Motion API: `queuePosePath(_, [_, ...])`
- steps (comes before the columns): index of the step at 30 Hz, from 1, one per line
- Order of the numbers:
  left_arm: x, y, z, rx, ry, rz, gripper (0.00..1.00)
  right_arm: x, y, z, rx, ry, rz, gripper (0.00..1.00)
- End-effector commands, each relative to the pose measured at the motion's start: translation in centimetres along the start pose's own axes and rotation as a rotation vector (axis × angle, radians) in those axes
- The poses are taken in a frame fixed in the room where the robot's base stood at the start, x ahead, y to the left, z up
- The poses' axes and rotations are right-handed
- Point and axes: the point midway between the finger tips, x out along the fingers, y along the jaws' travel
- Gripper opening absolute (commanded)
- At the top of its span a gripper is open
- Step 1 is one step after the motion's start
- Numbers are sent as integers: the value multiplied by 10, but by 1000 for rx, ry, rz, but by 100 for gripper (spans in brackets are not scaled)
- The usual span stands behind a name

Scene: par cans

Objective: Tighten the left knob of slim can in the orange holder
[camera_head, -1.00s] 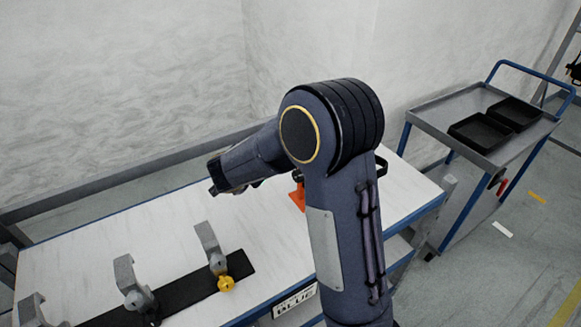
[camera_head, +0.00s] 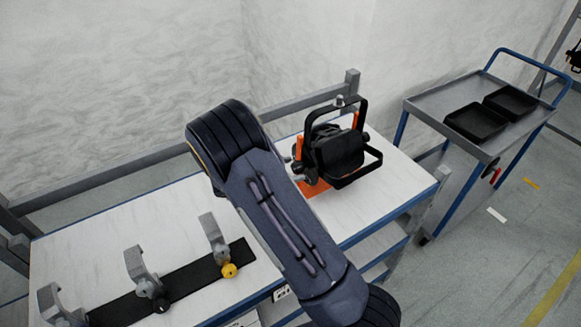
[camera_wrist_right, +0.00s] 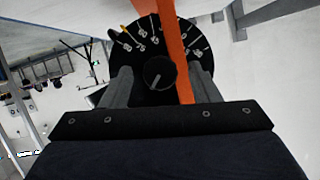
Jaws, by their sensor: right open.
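The black slim can (camera_head: 338,150) sits in the orange holder (camera_head: 312,188) at the right end of the white table, with its dark yoke standing up around it. In the right wrist view, a round black knob (camera_wrist_right: 159,73) with a pale pointer line sits on a dark disc with white marks. The orange upright (camera_wrist_right: 180,60) of the holder crosses just right of it. My right gripper (camera_wrist_right: 160,82) is open, with one grey finger on each side of the knob; contact cannot be told. In the head view my right arm hides this gripper. My left gripper is out of view.
A black strip (camera_head: 185,290) with several grey hooks lies at the table's left; one hook has a yellow knob (camera_head: 229,270). A grey cart (camera_head: 440,105) with two black trays stands at the right. A rail runs behind the table.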

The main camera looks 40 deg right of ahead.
Motion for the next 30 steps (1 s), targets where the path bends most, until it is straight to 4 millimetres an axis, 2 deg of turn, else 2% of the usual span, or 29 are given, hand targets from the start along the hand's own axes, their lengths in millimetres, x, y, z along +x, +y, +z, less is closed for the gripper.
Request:
queuePosePath(9, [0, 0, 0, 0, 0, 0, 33, 4, 0, 0, 0, 0, -1, 54])
queuePosePath(19, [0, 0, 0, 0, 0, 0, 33, 3, 0, 0, 0, 0, -1, 11])
queuePosePath(30, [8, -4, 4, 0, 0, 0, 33, 4, 1, 2, 58, -1, -26, 11])
